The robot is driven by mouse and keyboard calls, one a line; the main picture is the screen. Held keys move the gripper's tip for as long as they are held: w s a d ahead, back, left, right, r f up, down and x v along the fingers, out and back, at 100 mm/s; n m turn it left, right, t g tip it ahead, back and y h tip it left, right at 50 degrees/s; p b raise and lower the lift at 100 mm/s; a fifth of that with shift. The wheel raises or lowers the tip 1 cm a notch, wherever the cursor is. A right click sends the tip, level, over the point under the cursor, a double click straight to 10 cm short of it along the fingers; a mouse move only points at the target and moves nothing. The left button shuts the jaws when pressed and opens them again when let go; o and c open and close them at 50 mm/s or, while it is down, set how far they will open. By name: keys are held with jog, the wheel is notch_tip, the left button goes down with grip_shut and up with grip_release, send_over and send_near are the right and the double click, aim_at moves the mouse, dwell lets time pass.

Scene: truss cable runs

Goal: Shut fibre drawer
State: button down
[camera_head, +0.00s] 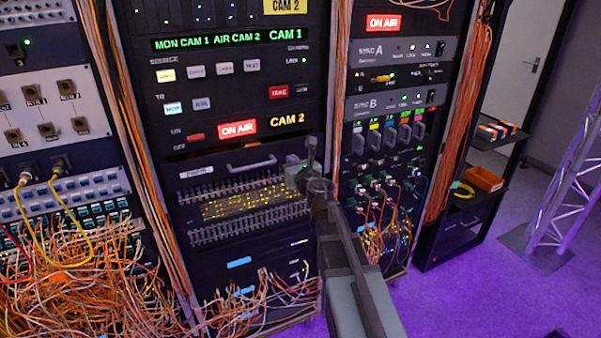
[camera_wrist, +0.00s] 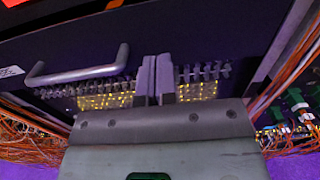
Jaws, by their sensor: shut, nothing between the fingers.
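The fibre drawer (camera_head: 215,172) is a dark front panel with a small label and a grey bar handle (camera_head: 252,165), in the middle rack. In the wrist view the drawer front (camera_wrist: 200,45) spans the picture and the handle (camera_wrist: 80,70) is at the left. I cannot tell how far the drawer stands out. My gripper (camera_head: 294,166) is at the right end of the drawer front, right of the handle and apart from it. In the wrist view my gripper (camera_wrist: 155,68) is shut and empty, its fingers overlapping the drawer front; contact is unclear.
Below the drawer front are comb-like cable guides (camera_head: 250,222) around a yellow-lit strip (camera_head: 250,203). Orange cable bundles (camera_head: 465,120) hang beside the racks, with tangled cables (camera_head: 80,290) at lower left. A truss (camera_head: 570,200) stands at the right on clear purple floor.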

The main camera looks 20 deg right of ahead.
aim_at(285, 152)
jog(key=shift+w, duration=1.7)
jog(key=shift+w, duration=0.1)
jog(key=w, duration=0.3)
jog(key=shift+w, duration=0.75)
jog(key=shift+r, duration=0.15)
jog(key=s, duration=1.4)
jog(key=shift+s, duration=0.3)
